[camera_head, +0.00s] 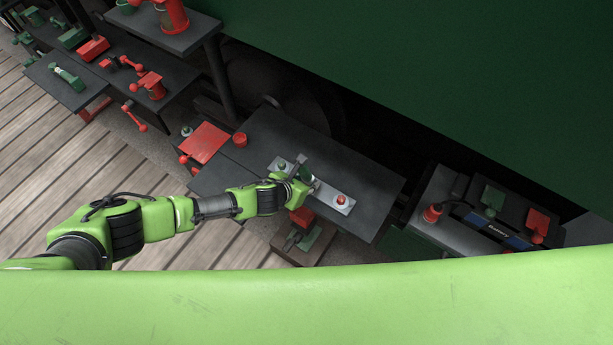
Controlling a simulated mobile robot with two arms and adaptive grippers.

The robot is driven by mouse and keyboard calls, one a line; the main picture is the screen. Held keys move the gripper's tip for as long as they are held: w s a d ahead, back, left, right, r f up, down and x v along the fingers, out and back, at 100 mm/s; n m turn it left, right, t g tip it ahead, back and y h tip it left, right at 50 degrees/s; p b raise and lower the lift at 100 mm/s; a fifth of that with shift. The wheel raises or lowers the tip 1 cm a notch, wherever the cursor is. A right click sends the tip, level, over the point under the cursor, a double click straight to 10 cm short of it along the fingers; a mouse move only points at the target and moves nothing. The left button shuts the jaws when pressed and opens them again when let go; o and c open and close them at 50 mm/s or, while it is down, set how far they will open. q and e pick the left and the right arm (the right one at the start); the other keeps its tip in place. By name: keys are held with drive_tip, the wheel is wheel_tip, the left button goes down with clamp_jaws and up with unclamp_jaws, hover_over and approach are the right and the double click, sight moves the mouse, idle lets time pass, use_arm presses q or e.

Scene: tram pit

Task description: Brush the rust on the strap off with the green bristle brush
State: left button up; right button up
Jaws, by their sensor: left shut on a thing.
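The strap (328,193) is a light grey metal bar on the dark grey plate (262,133) in the middle. It has a green-topped bolt near its left end and a red-topped bolt near its right end. My left gripper (302,186) is over the middle of the strap, shut on the green brush (306,173), of which only a small part shows. I cannot tell whether the bristles touch the strap. The gripper hides part of the strap, and rust cannot be made out at this size. My right gripper is out of view.
A red block (204,142) and a red cup-shaped part (240,139) are at the plate's left. A low board (288,246) with red and green parts lies below it. A dark green tram side (430,80) overhangs the back. Wooden planks (100,180) fill the left.

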use_arm(q)
drive_tip(key=shift+s+a+f, duration=0.1)
drive_tip(key=shift+s+f, duration=0.05)
drive_tip(key=shift+s, duration=0.5)
drive_tip(key=shift+s+a+p, duration=0.1)
drive_tip(key=shift+s+p, duration=0.65)
drive_tip(key=shift+s, duration=0.7)
drive_tip(key=shift+f, duration=0.2)
drive_tip(key=shift+w+r, duration=0.1)
drive_tip(key=shift+w, duration=0.05)
drive_tip(key=shift+w+d+r, duration=0.1)
drive_tip(key=shift+w+d, duration=0.3)
drive_tip(key=shift+w, duration=0.05)
